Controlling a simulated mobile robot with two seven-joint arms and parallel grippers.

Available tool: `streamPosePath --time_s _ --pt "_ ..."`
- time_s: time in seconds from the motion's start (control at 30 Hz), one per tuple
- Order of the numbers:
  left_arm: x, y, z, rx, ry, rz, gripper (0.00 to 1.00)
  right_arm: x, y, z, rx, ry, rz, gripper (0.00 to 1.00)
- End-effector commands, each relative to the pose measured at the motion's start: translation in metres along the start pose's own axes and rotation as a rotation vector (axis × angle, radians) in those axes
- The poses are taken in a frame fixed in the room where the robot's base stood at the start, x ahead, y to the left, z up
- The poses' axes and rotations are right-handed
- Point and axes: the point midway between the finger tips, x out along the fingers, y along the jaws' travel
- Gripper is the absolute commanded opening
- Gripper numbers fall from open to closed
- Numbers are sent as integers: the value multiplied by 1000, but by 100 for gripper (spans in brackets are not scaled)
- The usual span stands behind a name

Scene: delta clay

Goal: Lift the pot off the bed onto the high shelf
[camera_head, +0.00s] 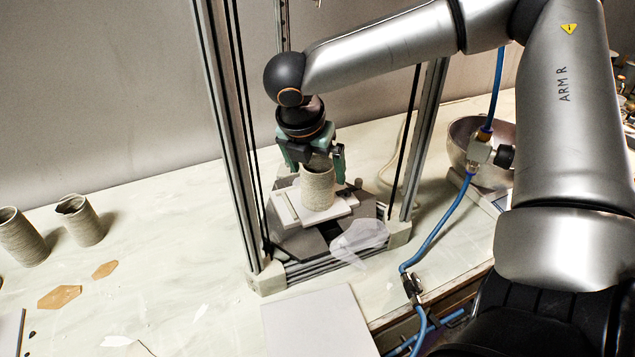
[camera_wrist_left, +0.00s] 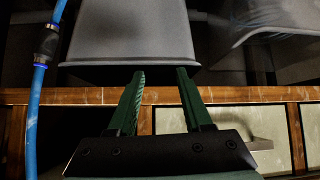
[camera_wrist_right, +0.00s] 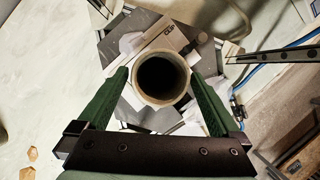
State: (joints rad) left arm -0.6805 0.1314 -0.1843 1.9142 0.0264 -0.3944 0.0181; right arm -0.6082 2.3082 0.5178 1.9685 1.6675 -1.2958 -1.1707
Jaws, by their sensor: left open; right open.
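The pot (camera_head: 318,187) is a ribbed, beige clay cylinder standing upright on a pale board on the printer bed (camera_head: 286,208). My right gripper (camera_head: 312,160) is above it with its fingers pointing down on either side of the pot. In the right wrist view the pot's round open mouth (camera_wrist_right: 161,80) lies between the tips of the two green fingers, with a gap on each side. The right gripper is open. My left gripper (camera_wrist_left: 160,75) is open and empty, in front of a wooden-edged cabinet. The high shelf cannot be made out.
The printer's metal uprights (camera_head: 228,130) stand on both sides of the bed. Two similar pots (camera_head: 80,220) stand at the left on the pale table. A metal bowl (camera_head: 470,150) is at the right. A flat pale board (camera_head: 316,322) lies in front.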

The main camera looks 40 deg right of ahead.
Motion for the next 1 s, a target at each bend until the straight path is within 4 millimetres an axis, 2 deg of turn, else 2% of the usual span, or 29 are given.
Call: streamPosePath --time_s 0.03,0.2,0.53,1.0 --pt "0 0 0 0 0 0 50 10 -1 2 2 3 -5 100" --pt "1 0 1 0 0 0 50 33 -1 3 1 2 -2 100" --pt "1 0 1 0 0 0 50 39 -1 4 1 1 0 99" --pt "1 0 0 0 1 0 50 38 -1 4 0 0 0 46"
